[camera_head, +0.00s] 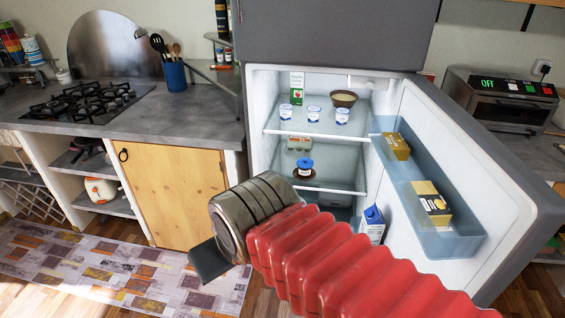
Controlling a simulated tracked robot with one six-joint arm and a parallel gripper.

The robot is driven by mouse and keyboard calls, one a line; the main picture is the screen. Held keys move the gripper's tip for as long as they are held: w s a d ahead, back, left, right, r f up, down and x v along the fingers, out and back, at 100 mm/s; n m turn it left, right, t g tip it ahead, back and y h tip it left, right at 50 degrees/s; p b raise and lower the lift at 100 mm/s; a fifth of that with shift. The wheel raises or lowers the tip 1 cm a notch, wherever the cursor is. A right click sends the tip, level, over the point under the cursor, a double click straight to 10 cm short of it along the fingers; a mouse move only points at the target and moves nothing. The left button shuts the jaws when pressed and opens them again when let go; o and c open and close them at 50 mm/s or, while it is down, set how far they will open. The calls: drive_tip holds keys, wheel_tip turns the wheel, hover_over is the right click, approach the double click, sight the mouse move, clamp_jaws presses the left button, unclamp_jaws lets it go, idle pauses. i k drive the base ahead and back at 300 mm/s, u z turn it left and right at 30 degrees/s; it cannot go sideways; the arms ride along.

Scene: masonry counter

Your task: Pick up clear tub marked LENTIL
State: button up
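I cannot make out a tub with a readable LENTIL marking. Inside the open fridge, a small tub with a blue lid (305,164) sits on a brown dish on the middle shelf; its label is too small to read. Three small white tubs with blue labels stand on the shelf above: left (286,112), middle (314,114) and right (342,116). My gripper (208,262) is at the end of my red arm, in front of the fridge's lower left and the wooden cupboard. One dark flat finger part shows; whether it is open or shut is hidden.
The fridge door (500,180) stands open to the right, with boxes in its bins. A carton (372,222) stands low inside. A brown bowl (344,98), a green-white carton (297,88) and an egg box (299,144) share the shelves. A stove (88,102) is left.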

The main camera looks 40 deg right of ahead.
sight(304, 173)
drive_tip(key=i, duration=0.95)
drive_tip(key=z, duration=0.65)
drive_tip(key=i, duration=0.95)
drive_tip(key=z, duration=0.4)
